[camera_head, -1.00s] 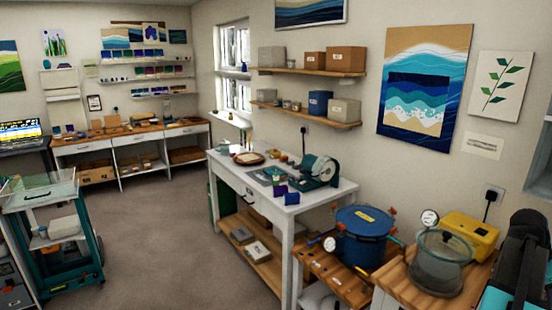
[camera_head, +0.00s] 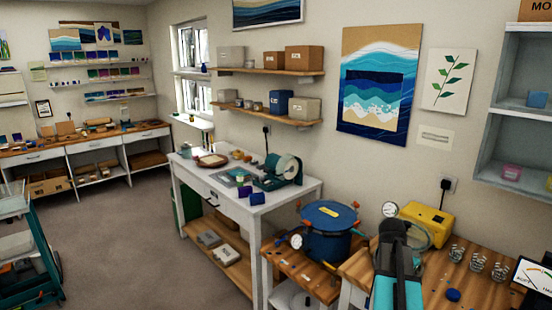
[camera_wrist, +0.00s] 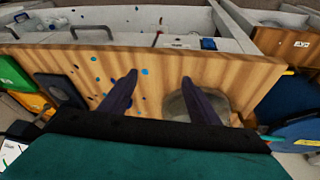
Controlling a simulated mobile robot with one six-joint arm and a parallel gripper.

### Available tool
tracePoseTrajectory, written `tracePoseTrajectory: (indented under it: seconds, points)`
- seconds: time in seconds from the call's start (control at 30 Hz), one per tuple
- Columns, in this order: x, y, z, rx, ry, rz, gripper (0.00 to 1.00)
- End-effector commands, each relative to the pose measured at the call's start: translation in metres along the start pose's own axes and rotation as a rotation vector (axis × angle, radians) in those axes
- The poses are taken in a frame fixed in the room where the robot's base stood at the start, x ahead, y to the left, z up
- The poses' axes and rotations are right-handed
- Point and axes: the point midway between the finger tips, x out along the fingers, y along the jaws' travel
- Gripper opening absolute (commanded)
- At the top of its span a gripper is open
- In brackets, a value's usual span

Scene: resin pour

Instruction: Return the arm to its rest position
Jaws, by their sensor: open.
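My arm (camera_head: 398,270), black and teal, reaches up from the bottom edge of the head view, right of centre. It stands in front of the glass-lidded chamber and the wooden bench. I cannot make out the fingertips there. In the wrist view my gripper (camera_wrist: 160,88) shows two dark fingers spread apart, with nothing between them. Beyond them is a wooden surface (camera_wrist: 225,68) with blue spots. A grey round vessel (camera_wrist: 180,107) shows partly behind the right finger.
A blue lidded pot (camera_head: 328,238) with orange clamps stands left of my arm. A yellow pump (camera_head: 428,219) sits behind it. A white table (camera_head: 255,205) stands further left. Floor (camera_head: 125,250) is clear at left.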

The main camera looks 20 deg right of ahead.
Motion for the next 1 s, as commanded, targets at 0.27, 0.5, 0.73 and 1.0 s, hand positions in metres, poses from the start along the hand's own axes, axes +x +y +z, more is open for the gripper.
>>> tracePoseTrajectory:
  seconds: [0.27, 0.5, 0.73, 1.0]
  points:
    - [0.015, -0.076, 0.097, -0.286, -0.054, -0.073, 0.56]
    - [0.024, -0.125, 0.185, -0.524, -0.094, -0.133, 0.56]
    - [0.03, -0.157, 0.273, -0.75, -0.13, -0.188, 0.56]
    - [0.034, -0.175, 0.376, -1.009, -0.171, -0.251, 0.56]
